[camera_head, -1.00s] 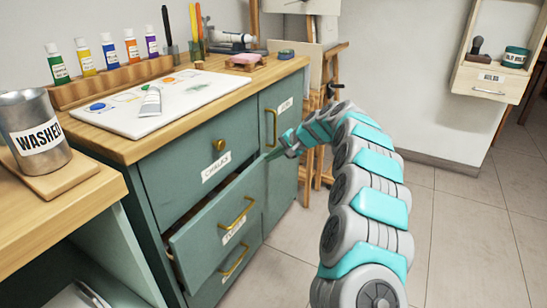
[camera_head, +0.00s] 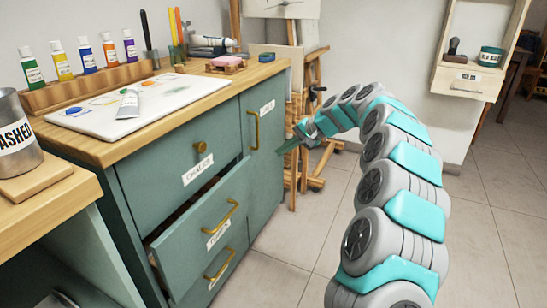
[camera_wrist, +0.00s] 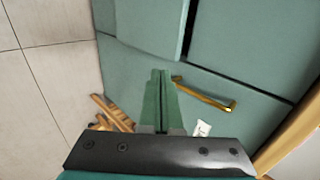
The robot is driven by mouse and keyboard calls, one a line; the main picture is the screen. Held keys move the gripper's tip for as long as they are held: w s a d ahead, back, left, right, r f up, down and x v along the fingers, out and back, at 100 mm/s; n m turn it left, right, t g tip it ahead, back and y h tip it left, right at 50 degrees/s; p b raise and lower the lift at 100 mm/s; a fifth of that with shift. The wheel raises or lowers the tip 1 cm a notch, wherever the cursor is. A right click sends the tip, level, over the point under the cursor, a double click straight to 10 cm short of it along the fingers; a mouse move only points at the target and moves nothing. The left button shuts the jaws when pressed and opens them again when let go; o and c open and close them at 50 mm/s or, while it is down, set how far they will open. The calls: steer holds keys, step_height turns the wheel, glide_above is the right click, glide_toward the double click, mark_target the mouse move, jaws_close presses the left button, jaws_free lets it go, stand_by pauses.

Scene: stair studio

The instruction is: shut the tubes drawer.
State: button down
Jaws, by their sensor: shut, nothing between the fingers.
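The drawer (camera_head: 196,239) that juts out of the green cabinet is the middle one, under the drawer labelled CHALKS. It has a brass handle (camera_head: 221,217) and a white label too small to read surely; I take it for the tubes drawer. It stands partly open, with a dark gap above its front. My gripper (camera_head: 283,149) is to the right of the drawer, in front of the cabinet's door side, apart from the drawer. Its green fingers are together and empty in the wrist view (camera_wrist: 158,95).
The cabinet door (camera_head: 263,150) with a brass handle is shut. The CHALKS drawer (camera_head: 180,165) and the bottom drawer (camera_head: 215,279) look shut. A wooden easel (camera_head: 305,110) stands behind my gripper. The tiled floor (camera_head: 285,240) before the cabinet is clear. A wall box (camera_head: 468,82) hangs at right.

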steer(key=s+a+m+b, duration=0.1)
steer(key=s+a+m, duration=0.5)
steer(key=s+m, duration=0.35)
steer(key=s+a+m, duration=0.5)
steer(key=s+m, duration=0.3)
steer(key=s, duration=0.3)
steer(key=shift+m, duration=0.25)
steer(key=x, duration=0.4)
steer(key=r+x, duration=0.1)
steer(key=x, duration=0.3)
steer(key=a+x, duration=0.1)
steer(key=x, duration=0.3)
steer(key=shift+w+a+r, duration=0.1)
steer(key=shift+w+a, duration=0.1)
steer(key=shift+w, duration=0.05)
steer(key=shift+w+a, duration=0.2)
steer(key=shift+a, duration=0.1)
